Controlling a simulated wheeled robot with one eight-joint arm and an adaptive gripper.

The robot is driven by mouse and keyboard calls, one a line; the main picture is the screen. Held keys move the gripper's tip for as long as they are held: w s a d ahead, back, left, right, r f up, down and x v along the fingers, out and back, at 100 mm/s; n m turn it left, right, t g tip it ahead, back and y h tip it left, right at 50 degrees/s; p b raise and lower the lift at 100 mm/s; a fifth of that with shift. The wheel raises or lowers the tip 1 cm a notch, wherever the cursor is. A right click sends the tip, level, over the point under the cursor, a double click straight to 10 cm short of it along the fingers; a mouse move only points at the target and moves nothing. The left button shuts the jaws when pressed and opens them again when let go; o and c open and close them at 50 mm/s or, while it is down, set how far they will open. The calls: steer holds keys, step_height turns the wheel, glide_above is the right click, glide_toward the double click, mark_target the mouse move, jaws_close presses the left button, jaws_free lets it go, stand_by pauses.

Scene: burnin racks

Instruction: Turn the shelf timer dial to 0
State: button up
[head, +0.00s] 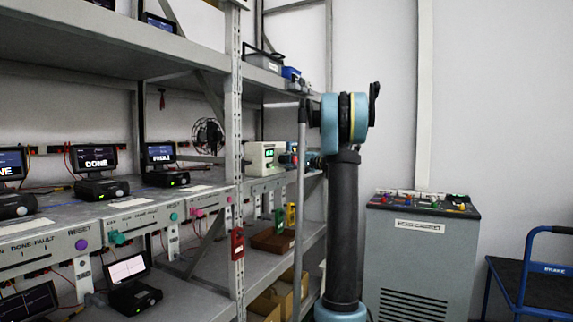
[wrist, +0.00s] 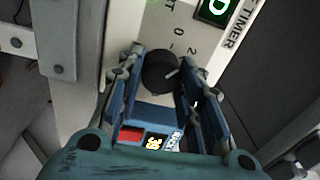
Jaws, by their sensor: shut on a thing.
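The shelf timer (head: 262,158) is a pale box with a green display on the middle shelf in the head view. In the wrist view its black round dial (wrist: 158,70) sits between the two blue fingers of my gripper (wrist: 158,80), which is shut on it. A white pointer mark on the dial points right and slightly up, away from the printed "0" and on the side of the "2". Part of the green display shows above right. The far end of the scale is partly cut off. In the head view my gripper (head: 291,159) is small against the timer's right side.
A grey shelf upright (head: 237,120) stands left of the timer. A spool (head: 207,136) and several small monitors are further left. A grey cabinet (head: 421,255) stands right of my arm, and a blue cart (head: 530,285) stands at far right. Bare floor is barely visible.

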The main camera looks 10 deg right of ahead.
steer(key=n, duration=0.6)
steer(key=shift+f, duration=0.1)
stand_by(0.5)
steer(key=o, duration=1.1)
steer(key=shift+c, duration=0.2)
steer(key=v, duration=1.2)
steer(key=shift+w+f, duration=0.2)
steer(key=shift+w, duration=0.05)
steer(key=shift+d, duration=0.15)
